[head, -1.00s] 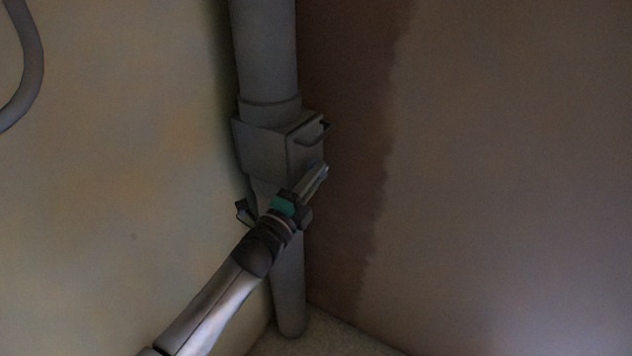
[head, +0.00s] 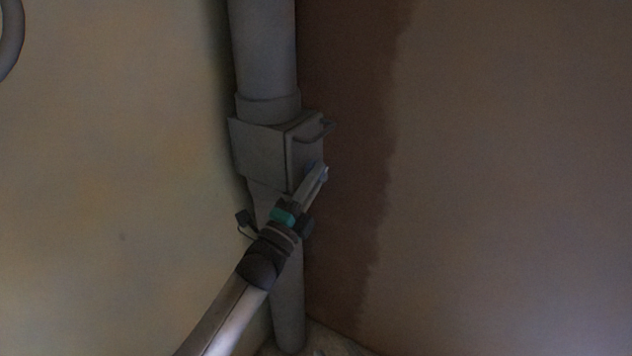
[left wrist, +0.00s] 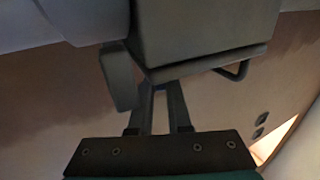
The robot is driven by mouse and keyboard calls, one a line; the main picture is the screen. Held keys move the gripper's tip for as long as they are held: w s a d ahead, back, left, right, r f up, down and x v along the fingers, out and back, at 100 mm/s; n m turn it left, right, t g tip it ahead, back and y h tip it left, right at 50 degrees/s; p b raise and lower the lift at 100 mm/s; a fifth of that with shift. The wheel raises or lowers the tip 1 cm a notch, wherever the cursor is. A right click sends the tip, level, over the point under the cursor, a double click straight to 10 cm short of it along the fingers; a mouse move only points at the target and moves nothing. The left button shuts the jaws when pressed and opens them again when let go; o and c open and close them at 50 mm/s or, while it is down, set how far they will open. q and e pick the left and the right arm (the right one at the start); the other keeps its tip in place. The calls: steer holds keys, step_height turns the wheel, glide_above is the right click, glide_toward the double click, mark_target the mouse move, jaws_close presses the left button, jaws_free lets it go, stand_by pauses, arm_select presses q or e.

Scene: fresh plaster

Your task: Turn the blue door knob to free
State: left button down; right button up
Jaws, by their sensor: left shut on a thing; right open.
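A grey box (head: 262,150) sits on a grey vertical pipe in the corner. Its right face is a door panel (head: 298,158) with a bar handle (head: 316,133) near the top. A small bluish bit of the knob (head: 311,166) shows low on this panel, at my left gripper (head: 322,172). That gripper is shut on the knob, its fingers hiding most of it. In the left wrist view, the fingers (left wrist: 160,88) reach up to the box (left wrist: 205,30), beside the bar handle (left wrist: 236,70); the knob is hidden there. I do not see my right gripper.
The pipe (head: 263,45) runs up and down through the corner between a yellowish wall (head: 110,180) and a brown wall (head: 500,180). A dark bracket (head: 242,218) sticks out left below the box. A curved grey tube (head: 10,40) is at upper left.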

arm_select(q)
steer(key=shift+f+t+h, duration=0.15)
steer(key=shift+t+h, duration=0.15)
steer(key=shift+t, duration=0.1)
arm_select(e)
steer(key=shift+s+a+r+t, duration=0.3)
steer(key=shift+s+r+t, duration=0.1)
steer(key=shift+t, duration=0.3)
arm_select(q)
steer(key=shift+w+t+h+b, duration=0.1)
steer(key=shift+t+h+b, duration=0.25)
steer(key=shift+t, duration=0.25)
arm_select(e)
steer(key=shift+r, duration=0.1)
arm_select(q)
steer(key=c, duration=0.9)
jaws_free()
steer(key=shift+o, duration=0.2)
steer(key=p+v, duration=0.2)
steer(key=v, duration=1.3)
steer(key=shift+p, duration=0.4)
arm_select(e)
steer(key=shift+w+d+f+g+h, duration=0.25)
steer(key=shift+d+f+g+h, duration=0.2)
steer(key=shift+d+f+g, duration=0.5)
steer(key=shift+w+d+f+g+h, duration=0.25)
steer(key=shift+d+f+g+h, duration=0.3)
steer(key=shift+g, duration=0.8)
